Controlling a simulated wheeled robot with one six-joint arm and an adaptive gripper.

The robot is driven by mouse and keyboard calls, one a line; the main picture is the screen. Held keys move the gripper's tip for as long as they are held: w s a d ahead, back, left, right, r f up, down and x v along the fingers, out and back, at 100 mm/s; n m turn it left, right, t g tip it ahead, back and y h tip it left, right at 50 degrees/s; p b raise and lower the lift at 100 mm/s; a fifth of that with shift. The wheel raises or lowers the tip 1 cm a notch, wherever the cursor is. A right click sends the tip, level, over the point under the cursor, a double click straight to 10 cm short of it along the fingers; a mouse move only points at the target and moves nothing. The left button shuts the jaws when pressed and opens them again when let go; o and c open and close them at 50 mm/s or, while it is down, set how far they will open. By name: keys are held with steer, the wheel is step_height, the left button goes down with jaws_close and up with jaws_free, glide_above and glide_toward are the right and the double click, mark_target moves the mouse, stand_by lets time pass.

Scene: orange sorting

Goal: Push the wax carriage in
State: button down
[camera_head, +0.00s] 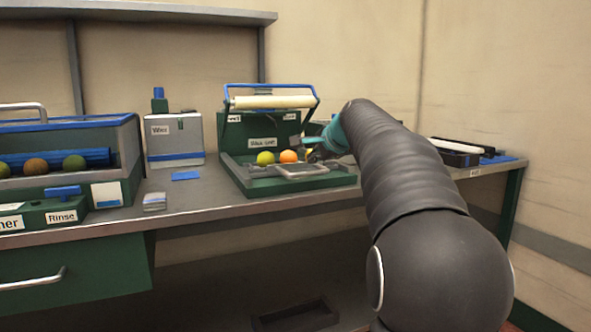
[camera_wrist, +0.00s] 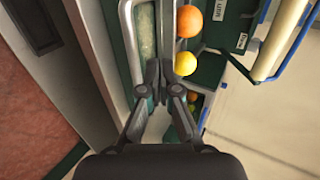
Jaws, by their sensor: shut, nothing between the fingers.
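The green wax unit (camera_head: 240,180) stands on the bench with its blue-framed lid raised. The wax carriage (camera_head: 300,170), a flat grey-framed tray, lies at the unit's front. It also shows in the wrist view (camera_wrist: 146,40). A yellow-green fruit (camera_head: 265,158) and an orange fruit (camera_head: 288,156) sit behind the carriage; the wrist view shows an orange one (camera_wrist: 189,20) and a yellow one (camera_wrist: 185,63). My gripper (camera_wrist: 162,85) is shut and empty at the carriage's right end, close to its frame. I cannot tell whether it touches.
A pale roller (camera_head: 272,102) hangs under the raised lid. A rinse station (camera_head: 62,212) and a clear-covered washer with fruit are further left. A black tray (camera_head: 452,153) lies right.

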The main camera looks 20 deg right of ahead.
mark_target(297, 170)
steer(key=x, duration=1)
steer(key=shift+w+d+r, duration=0.1)
